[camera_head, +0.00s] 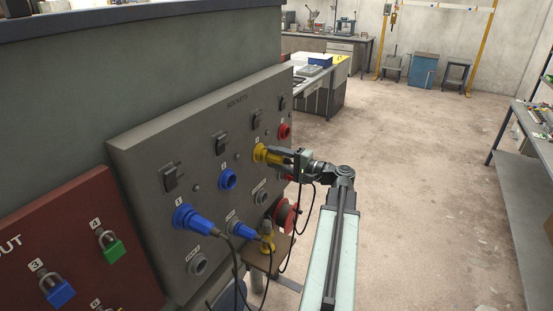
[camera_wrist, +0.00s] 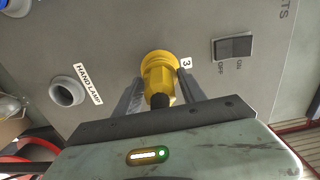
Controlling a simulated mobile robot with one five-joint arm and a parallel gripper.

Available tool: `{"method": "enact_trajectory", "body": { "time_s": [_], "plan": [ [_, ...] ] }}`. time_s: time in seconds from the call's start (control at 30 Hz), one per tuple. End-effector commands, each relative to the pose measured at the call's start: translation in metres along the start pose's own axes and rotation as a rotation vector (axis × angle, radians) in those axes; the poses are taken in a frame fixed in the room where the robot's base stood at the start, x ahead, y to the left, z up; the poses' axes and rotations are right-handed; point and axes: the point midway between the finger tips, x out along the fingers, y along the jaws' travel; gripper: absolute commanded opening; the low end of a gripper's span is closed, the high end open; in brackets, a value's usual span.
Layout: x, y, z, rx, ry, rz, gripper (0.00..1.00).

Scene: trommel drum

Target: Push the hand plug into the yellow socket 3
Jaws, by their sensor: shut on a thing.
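The yellow hand plug (camera_wrist: 158,82) sits between the fingers of my gripper (camera_wrist: 158,95), its black cable end toward me. In the head view my gripper (camera_head: 284,157) is shut on the plug (camera_head: 272,156) at the grey panel, with a black cable hanging below. The yellow socket 3 (camera_head: 259,152) is at the plug's front, beside the label 3 seen in the wrist view. The plug is lined up with the socket and appears to meet it. The plug hides the socket's opening, so I cannot tell how deep it sits.
The grey socket panel (camera_head: 150,170) holds switches, a free blue socket (camera_head: 228,180), a red socket (camera_head: 284,131) and two blue plugs with cables. The HANDLAMP outlet (camera_wrist: 67,91) is empty. A red cable reel (camera_head: 286,215) and a yellow item (camera_head: 266,240) are below. Open floor lies right.

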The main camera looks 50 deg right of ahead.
Motion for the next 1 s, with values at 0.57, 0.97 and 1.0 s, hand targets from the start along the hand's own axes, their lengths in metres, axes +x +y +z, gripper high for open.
{"method": "enact_trajectory", "body": {
  "time_s": [0.57, 0.97, 1.0],
  "plan": [
    [0.006, 0.000, 0.000, 0.000, 0.000, 0.000, 0.73],
    [-0.035, 0.000, -0.001, 0.000, 0.004, 0.000, 0.73],
    [-0.042, 0.000, 0.000, 0.000, 0.003, 0.000, 0.73]
  ]
}}
